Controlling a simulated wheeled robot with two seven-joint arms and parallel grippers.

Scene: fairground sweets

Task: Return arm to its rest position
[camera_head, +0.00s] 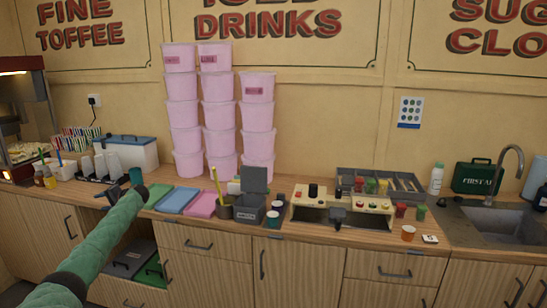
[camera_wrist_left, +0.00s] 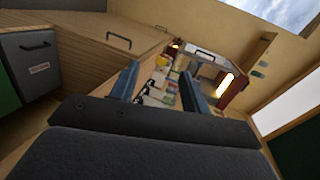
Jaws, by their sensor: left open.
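My left arm in its green sleeve (camera_head: 105,240) reaches in from the lower left of the head view. My left gripper (camera_head: 136,176) is at its far end, over the left part of the counter, near the green mat. In the left wrist view the two blue-grey fingers of my left gripper (camera_wrist_left: 158,82) stand apart with nothing held between them. Whether the gripper touches the counter cannot be told. My right gripper does not show.
The wooden counter (camera_head: 300,230) runs along the wall. Pink tubs (camera_head: 219,115) are stacked behind the coloured mats (camera_head: 175,200). A white box with a blue lid (camera_head: 132,152) stands behind my gripper. An open compartment with a green-lidded bin (camera_head: 152,270) lies below the counter.

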